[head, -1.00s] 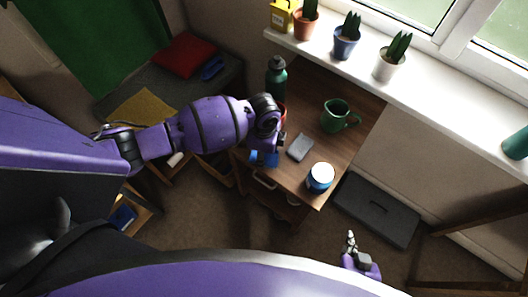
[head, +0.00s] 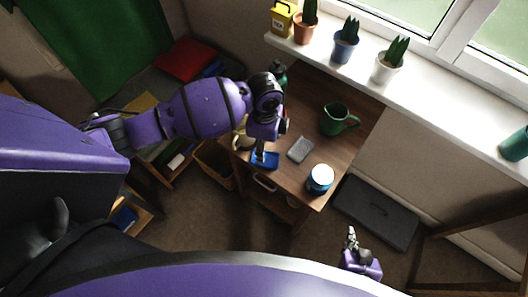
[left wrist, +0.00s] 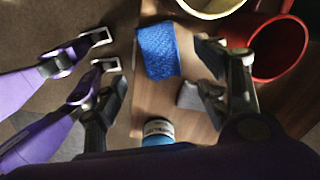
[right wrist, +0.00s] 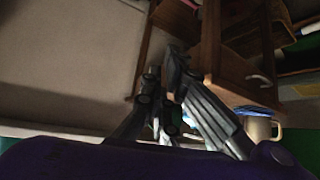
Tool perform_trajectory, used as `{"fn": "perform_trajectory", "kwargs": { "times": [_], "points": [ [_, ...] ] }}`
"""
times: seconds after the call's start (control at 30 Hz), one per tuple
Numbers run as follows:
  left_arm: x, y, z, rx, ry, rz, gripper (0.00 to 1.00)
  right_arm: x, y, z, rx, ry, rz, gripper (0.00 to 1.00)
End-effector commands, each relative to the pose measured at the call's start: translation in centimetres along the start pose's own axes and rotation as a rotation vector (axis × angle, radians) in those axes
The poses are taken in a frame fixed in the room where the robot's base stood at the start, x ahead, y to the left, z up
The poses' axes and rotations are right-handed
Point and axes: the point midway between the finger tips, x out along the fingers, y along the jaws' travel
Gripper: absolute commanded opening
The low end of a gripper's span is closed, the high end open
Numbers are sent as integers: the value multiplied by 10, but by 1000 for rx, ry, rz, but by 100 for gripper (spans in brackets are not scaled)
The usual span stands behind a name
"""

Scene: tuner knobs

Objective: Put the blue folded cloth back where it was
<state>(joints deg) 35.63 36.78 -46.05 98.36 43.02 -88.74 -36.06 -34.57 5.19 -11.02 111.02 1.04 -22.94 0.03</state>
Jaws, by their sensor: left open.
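The blue folded cloth (head: 265,160) lies at the left front edge of the small wooden table, above its drawer handle. It fills the upper middle of the left wrist view (left wrist: 157,50), with the table's wood beside it. My left gripper (head: 260,147) is just over the cloth in the head view. In the left wrist view its fingers (left wrist: 162,76) are spread apart, with the cloth ahead between them and no finger closed on it. My right gripper (head: 351,238) is low in front of the table, away from the cloth; its finger gap is unclear.
On the table (head: 300,183) are a grey block (head: 300,149), a green mug (head: 336,119) and a blue tin (head: 320,178). A red container (left wrist: 281,50) and a cream one (left wrist: 235,8) stand close to my left gripper. Cacti line the windowsill (head: 430,98).

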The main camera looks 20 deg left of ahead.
Motion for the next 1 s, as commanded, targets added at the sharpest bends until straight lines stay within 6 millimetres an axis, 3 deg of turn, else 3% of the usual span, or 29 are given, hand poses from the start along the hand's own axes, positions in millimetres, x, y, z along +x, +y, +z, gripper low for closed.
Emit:
{"fn": "perform_trajectory", "kwargs": {
  "times": [0.03, 0.2, 0.47, 0.67, 0.8, 0.9, 1.0],
  "points": [
    [-12, -1, 0, 1, 1, -6, 66, 0, 0, -2, 0, 2, -1, 0],
    [-33, -1, 0, 0, 0, -3, 66, -2, -1, 2, 1, -5, -2, 0],
    [-38, 2, -2, -5, 6, 1, 66, -3, -1, 9, -1, -18, -2, 0],
    [-1, 28, -35, -148, 164, -30, 66, -3, -1, 8, -2, -17, -3, 0],
    [33, 55, -63, -402, 361, -93, 66, -3, -1, 4, -2, -10, -3, 0],
    [47, 68, -67, -588, 468, -148, 66, -3, -1, 2, -2, -4, -3, 0],
    [59, 84, -57, -777, 547, -206, 66, -3, -1, 1, -2, -2, -3, 0]
  ]
}}
